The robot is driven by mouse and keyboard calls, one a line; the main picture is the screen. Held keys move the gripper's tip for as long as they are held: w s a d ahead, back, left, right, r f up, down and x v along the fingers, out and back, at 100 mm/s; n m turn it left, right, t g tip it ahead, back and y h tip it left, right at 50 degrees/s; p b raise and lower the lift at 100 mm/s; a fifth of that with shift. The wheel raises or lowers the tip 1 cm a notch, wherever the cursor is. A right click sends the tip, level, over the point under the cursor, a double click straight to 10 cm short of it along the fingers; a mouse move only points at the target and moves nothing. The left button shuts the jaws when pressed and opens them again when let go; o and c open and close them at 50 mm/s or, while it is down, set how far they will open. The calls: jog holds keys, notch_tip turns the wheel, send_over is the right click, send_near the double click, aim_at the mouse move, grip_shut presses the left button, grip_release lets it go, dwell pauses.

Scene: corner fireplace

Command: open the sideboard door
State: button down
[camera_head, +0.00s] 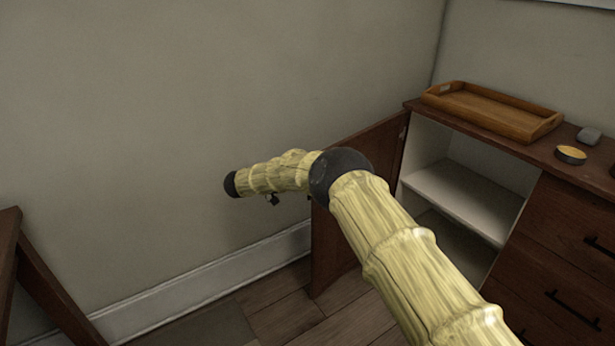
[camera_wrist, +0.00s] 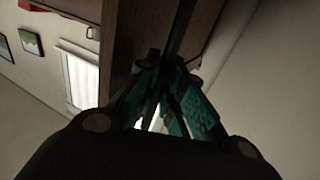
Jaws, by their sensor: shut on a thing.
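The dark brown sideboard (camera_head: 565,235) stands at the right in the head view. Its door (camera_head: 335,245) is swung wide open toward the left wall, showing the pale inside with a shelf (camera_head: 455,190). My arm crosses in front of the door and hides part of it. In the wrist view my gripper (camera_wrist: 170,95) has its green-padded fingers shut on a dark bar, the door handle (camera_wrist: 182,35), against the brown door panel (camera_wrist: 135,45). In the head view the gripper's fingers are hidden.
A wooden tray (camera_head: 490,112), a small round tin (camera_head: 570,154) and a grey block (camera_head: 589,136) sit on the sideboard top. Drawers with black handles are right of the opening. A wall is close behind the door. A brown wooden piece of furniture (camera_head: 45,290) stands at the lower left.

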jog(key=c, duration=1.5)
grip_release()
jog(key=shift+w+d+r, duration=0.1)
jog(key=shift+w+d, duration=0.05)
jog(key=shift+d, duration=0.15)
jog(key=shift+a, duration=0.25)
jog(key=shift+v, duration=3.75)
jog(key=shift+c, duration=0.3)
